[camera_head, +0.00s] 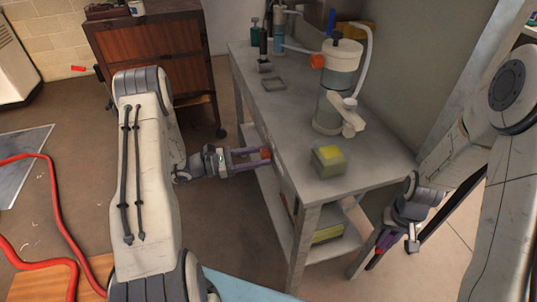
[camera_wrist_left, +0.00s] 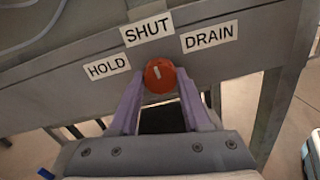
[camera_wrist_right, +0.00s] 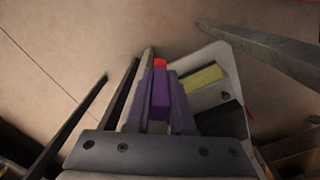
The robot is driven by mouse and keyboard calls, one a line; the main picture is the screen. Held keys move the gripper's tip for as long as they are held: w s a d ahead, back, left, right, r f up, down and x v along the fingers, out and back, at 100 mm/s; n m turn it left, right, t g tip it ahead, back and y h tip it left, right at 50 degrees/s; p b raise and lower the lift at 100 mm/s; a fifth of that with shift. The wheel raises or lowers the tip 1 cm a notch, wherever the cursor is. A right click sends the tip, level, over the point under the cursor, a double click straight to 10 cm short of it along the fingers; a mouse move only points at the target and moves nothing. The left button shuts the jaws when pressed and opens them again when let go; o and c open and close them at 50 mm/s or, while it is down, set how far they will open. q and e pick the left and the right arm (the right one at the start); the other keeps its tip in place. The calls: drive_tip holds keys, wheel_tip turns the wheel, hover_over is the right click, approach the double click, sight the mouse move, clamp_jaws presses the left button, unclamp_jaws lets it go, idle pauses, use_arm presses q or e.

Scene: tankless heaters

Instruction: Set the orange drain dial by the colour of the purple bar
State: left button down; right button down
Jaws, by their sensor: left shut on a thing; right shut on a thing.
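The orange drain dial (camera_wrist_left: 160,76) sits on the front edge of the grey bench, under the labels HOLD (camera_wrist_left: 108,68), SHUT (camera_wrist_left: 147,28) and DRAIN (camera_wrist_left: 210,37). Its white mark points up, roughly toward SHUT. My left gripper (camera_wrist_left: 157,92) is shut on the dial, one finger on each side; it also shows in the head view (camera_head: 258,155). My right gripper (camera_wrist_right: 160,105) is shut on the purple bar (camera_wrist_right: 160,87), which has a red end (camera_wrist_right: 160,63). In the head view my right gripper (camera_head: 384,242) is low, beyond the bench's right end.
On the bench (camera_head: 300,183) stand a cylindrical vessel (camera_head: 336,90) with a pale tap and a green-grey block (camera_head: 329,161) with a yellow top. A wooden cabinet (camera_head: 150,60) is behind at left. A red hose (camera_head: 55,200) lies on the floor at left.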

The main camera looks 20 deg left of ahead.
sight(392, 233)
wheel_tip(392, 233, up, 3)
drive_tip(key=shift+f+p, duration=0.15)
drive_tip(key=shift+p, duration=1)
drive_tip(key=shift+r+p, duration=0.75)
drive_tip(key=shift+p, duration=0.05)
use_arm(q)
drive_tip(key=n+t+p, duration=0.1)
drive_tip(key=n+p, duration=0.1)
drive_tip(key=n, duration=0.9)
drive_tip(key=shift+s, duration=0.1)
use_arm(e)
wheel_tip(392, 233, up, 2)
use_arm(q)
drive_tip(key=shift+n, duration=0.3)
drive_tip(key=shift+c, duration=1.8)
unclamp_jaws()
drive_tip(key=b+v, duration=0.1)
drive_tip(key=v, duration=1.1)
use_arm(e)
drive_tip(key=shift+f, duration=0.45)
